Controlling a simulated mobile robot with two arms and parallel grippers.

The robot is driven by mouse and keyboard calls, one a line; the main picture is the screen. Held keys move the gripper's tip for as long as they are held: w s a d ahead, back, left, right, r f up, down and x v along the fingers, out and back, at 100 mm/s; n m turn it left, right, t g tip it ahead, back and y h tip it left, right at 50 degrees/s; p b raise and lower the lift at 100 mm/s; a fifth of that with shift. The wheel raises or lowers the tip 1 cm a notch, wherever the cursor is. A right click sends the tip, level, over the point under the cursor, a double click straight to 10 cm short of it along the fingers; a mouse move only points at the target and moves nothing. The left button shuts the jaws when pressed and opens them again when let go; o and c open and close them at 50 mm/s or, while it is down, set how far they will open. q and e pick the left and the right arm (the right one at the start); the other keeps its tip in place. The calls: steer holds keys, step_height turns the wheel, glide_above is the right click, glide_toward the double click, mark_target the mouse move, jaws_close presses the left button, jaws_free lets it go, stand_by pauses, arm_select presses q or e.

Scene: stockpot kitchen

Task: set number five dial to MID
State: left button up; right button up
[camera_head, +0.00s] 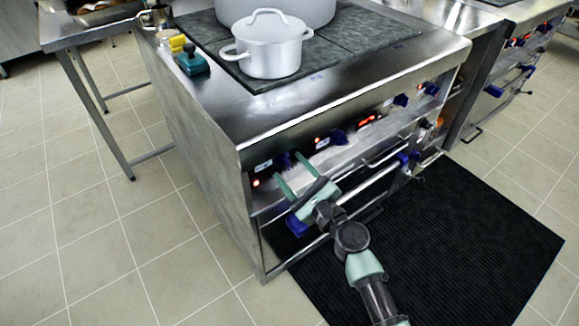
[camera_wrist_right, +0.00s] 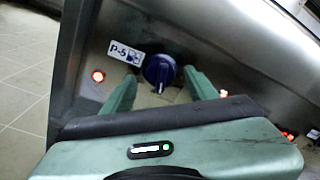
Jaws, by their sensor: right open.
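The number five dial is a dark blue round knob (camera_wrist_right: 159,68) on the steel front panel, beside a white P-5 label (camera_wrist_right: 125,52). In the head view the dial (camera_head: 284,160) is at the left end of the stove front. Its handle ridge looks nearly upright in the wrist view; I cannot read its setting. My right gripper (camera_head: 288,174) is open, with its green fingers pointing at the panel. In the wrist view its fingertips (camera_wrist_right: 160,82) lie on either side of the dial; contact is not clear. My left gripper is not in view.
A red lamp (camera_wrist_right: 98,76) glows left of the dial. Other blue dials, including one nearby (camera_head: 338,136), line the panel to the right. A grey pot (camera_head: 270,50) stands on the stovetop. A blue-ended handle bar (camera_head: 296,226) runs below; a black mat (camera_head: 450,240) covers the floor.

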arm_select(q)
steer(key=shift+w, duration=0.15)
arm_select(e)
steer(key=v, duration=0.6)
steer(key=shift+s+d, duration=0.1)
